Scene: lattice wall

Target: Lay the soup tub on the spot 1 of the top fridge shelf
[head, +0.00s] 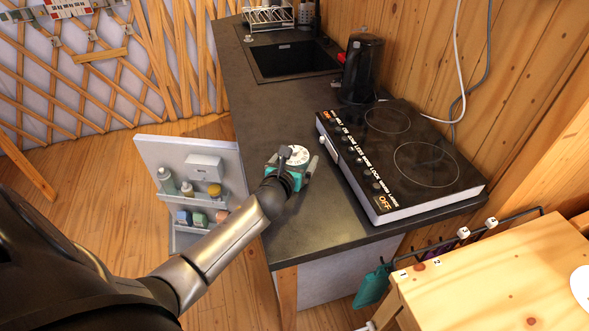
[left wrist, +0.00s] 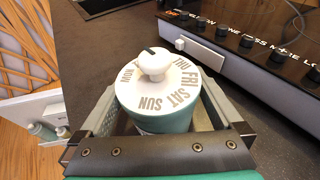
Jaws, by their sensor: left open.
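The soup tub (head: 299,155) is teal with a white lid, a knob and day names on it; it stands upright on the dark counter. It also fills the middle of the left wrist view (left wrist: 158,95). My left gripper (head: 291,164) is open around the tub, with one finger on each side; whether they touch it I cannot tell. The open fridge door (head: 190,150) shows left of the counter, with bottles and small boxes on its racks. The fridge inside and its top shelf are hidden under the counter. My right gripper is not in view.
A black cooktop (head: 405,155) with knobs lies right of the tub. A kettle (head: 361,68) and a sink (head: 292,60) are farther back. The counter between tub and sink is clear. A wooden table (head: 500,285) stands at the lower right.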

